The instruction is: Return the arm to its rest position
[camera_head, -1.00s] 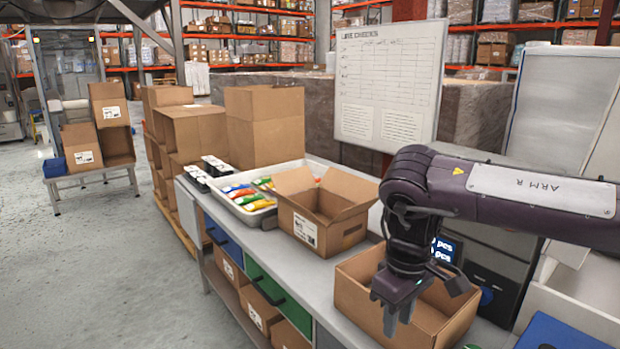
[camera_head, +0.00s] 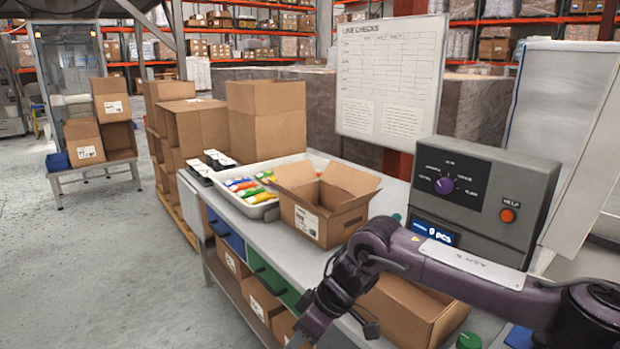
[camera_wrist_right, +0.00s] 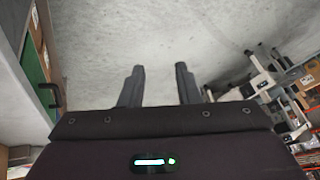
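My right arm (camera_head: 470,268), marked as the right one, reaches in from the right in the head view, over the front of the workbench (camera_head: 380,210). Its gripper is low in that view, partly cut off by the bottom edge. In the right wrist view the two fingers of my right gripper (camera_wrist_right: 160,72) stand apart with only grey floor (camera_wrist_right: 190,35) behind them. It is open and empty. The near open carton (camera_head: 415,305) on the bench is partly hidden behind my right arm. My left arm and gripper are not in view.
A weigher (camera_head: 480,195) with a pcs display stands behind my right arm. An open carton (camera_head: 322,215) and a tray (camera_head: 262,208) of colourful packets sit further along the bench. A green drawer (camera_head: 272,283) is in the bench front. Open floor (camera_head: 110,260) lies left.

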